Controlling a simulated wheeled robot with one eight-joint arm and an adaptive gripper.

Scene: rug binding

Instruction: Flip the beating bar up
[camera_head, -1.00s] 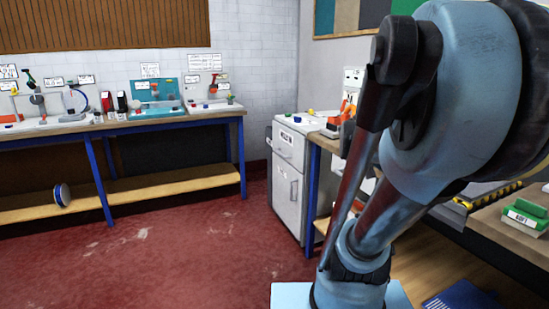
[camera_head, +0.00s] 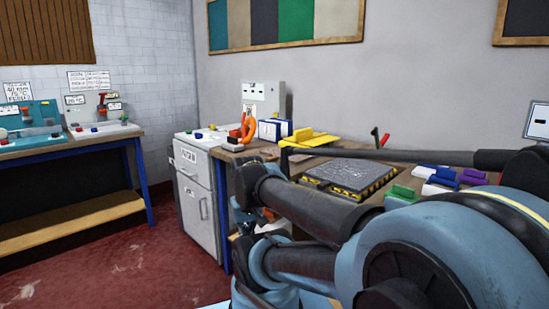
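I cannot pick out the beating bar for sure. A grey textured plate (camera_head: 350,174) with black-and-yellow striped edges lies on the workbench, partly hidden by my arm. A red lever (camera_head: 379,137) with a dark part stands up behind it. A thin dark rod crosses in front of the bench top toward the right; I cannot tell whether it belongs to my arm or to the bench. My blue and black arm fills the lower right. I cannot make out my gripper's fingers.
A yellow block (camera_head: 310,138), an orange clamp-like tool (camera_head: 241,130) and a blue-and-white box (camera_head: 274,130) stand at the bench's left. Coloured blocks lie at right. A white cabinet (camera_head: 197,200) adjoins the bench. Red floor (camera_head: 110,270) is open at left.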

